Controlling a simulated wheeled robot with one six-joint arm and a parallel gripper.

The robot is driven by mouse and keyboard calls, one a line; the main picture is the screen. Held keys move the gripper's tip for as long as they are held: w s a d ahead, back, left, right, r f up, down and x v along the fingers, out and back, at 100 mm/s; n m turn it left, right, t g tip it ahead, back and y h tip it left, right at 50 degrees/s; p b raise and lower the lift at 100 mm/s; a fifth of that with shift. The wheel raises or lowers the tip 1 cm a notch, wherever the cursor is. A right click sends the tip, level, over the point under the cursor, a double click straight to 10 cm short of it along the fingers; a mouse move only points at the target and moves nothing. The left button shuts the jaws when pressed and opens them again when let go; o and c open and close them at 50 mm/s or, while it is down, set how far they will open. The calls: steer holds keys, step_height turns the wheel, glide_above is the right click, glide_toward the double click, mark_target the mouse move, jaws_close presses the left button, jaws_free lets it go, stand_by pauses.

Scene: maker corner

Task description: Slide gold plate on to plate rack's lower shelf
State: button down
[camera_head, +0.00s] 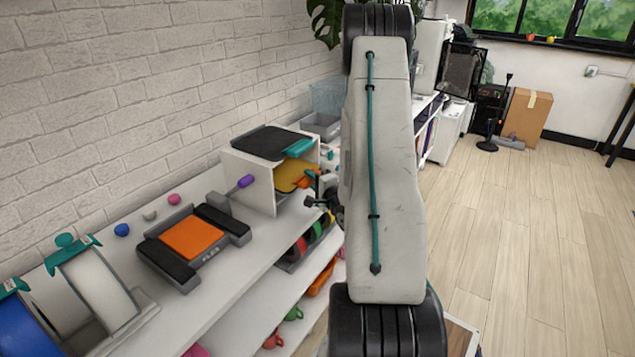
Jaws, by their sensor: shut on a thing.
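The plate rack (246,190) is a white open-sided box on the white bench along the brick wall. A dark plate with a teal tab (299,147) lies at its top. The gold plate (288,173) is below that, partly inside the rack, with its orange tab toward the open right side. My gripper (314,181) is at this tab, just outside the rack, and is shut on the gold plate. The fingertips are small and partly hidden by my arm. I cannot tell whether the gold plate rests on the lower shelf.
A purple handle (245,181) sticks out at the rack's left side. A grey device with an orange plate (191,238) stands left of it. Spools (95,290) are at the front left. Grey bins (322,126) stand behind the rack.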

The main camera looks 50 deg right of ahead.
steer(key=shift+w+a, duration=0.15)
steer(key=shift+w, duration=1.25)
steer(key=shift+w+f, duration=0.1)
steer(key=shift+f, duration=1.2)
steer(key=shift+c, duration=0.2)
jaws_free()
steer(key=shift+f, duration=0.25)
steer(key=shift+f, duration=0.4)
steer(key=shift+c, duration=1.3)
